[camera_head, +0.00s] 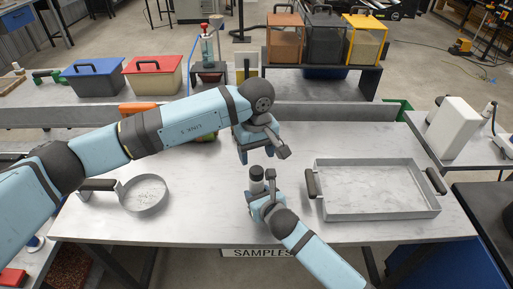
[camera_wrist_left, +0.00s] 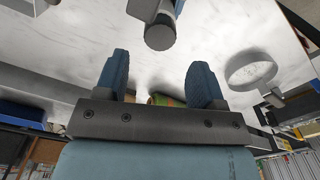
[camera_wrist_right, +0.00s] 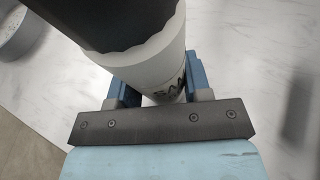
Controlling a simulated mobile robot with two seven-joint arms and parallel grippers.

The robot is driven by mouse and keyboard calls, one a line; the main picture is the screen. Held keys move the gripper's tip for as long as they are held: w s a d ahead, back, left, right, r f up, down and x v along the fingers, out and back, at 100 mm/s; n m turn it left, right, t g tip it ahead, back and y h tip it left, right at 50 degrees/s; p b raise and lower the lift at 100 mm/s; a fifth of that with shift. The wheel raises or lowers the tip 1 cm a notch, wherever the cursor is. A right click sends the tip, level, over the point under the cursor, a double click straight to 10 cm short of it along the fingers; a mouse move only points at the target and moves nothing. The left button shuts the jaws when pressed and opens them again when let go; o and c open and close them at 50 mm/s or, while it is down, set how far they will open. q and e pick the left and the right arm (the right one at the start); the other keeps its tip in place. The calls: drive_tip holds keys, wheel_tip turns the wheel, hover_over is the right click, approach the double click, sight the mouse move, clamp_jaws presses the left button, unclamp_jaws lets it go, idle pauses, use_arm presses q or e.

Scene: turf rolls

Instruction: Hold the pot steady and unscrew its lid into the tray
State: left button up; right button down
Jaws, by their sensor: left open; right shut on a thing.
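The pot is a white cylinder with printed lettering (camera_wrist_right: 165,70) and a dark lid (camera_wrist_right: 95,20). My right gripper (camera_wrist_right: 158,92) is shut around the pot's white body, below the lid. My left gripper (camera_head: 264,154) is open and empty, behind and above the pot; its two fingers show apart in the left wrist view (camera_wrist_left: 160,68). The lid (camera_wrist_left: 160,36) is beyond those fingertips. The rectangular metal tray (camera_head: 382,213) lies empty on the right, with dark handles.
A round pan (camera_head: 146,193) with a dark handle lies on the left of the table. The tabletop between pot and tray is clear.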

sight(256, 169)
use_arm(q)
wheel_tip(256, 169, down, 7)
drive_tip(key=shift+r, duration=0.2)
drive_tip(key=c, duration=0.9)
drive_tip(key=n, duration=0.4)
drive_tip(key=shift+n, duration=0.3)
drive_tip(key=shift+c, duration=0.2)
drive_tip(key=n, duration=0.5)
drive_tip(key=shift+n, duration=0.4)
drive_tip(key=o, duration=1)
drive_tip(key=shift+r, duration=0.1)
